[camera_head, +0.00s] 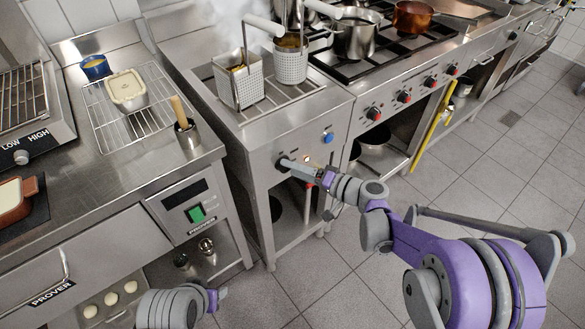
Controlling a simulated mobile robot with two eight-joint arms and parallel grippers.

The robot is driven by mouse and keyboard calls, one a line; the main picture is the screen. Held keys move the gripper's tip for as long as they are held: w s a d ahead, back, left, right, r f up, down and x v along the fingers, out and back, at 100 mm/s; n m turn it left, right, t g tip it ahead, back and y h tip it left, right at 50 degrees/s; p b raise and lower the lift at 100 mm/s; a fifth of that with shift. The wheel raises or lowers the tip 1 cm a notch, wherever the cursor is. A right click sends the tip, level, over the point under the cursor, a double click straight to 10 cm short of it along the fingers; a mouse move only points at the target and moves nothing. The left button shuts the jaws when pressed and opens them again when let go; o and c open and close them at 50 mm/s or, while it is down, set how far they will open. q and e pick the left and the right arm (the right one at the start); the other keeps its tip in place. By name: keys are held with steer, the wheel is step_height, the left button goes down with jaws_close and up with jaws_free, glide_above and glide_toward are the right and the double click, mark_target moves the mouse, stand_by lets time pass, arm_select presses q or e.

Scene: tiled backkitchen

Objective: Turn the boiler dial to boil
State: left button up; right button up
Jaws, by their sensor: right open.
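The boiler (326,108) is the steel unit in the middle, with two perforated baskets in its top and steam above. Its dial (282,164) is a dark knob on the front panel, partly hidden by my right gripper. My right gripper (290,164) is at the dial, with its fingertips at or around it; I cannot tell whether they touch. It is open. The dial's pointer and markings cannot be read. My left gripper (219,296) is low at the bottom, away from the boiler; its fingers are too small to judge.
A small lit lamp (307,158) and a blue knob (328,138) are on the boiler's panel, close to my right gripper. A counter (160,160) stands left, a stove (400,75) with pots right. The tiled floor (480,160) at right is mostly clear.

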steer(key=v, duration=1)
steer(key=shift+p, duration=0.35)
steer(key=shift+a, duration=0.1)
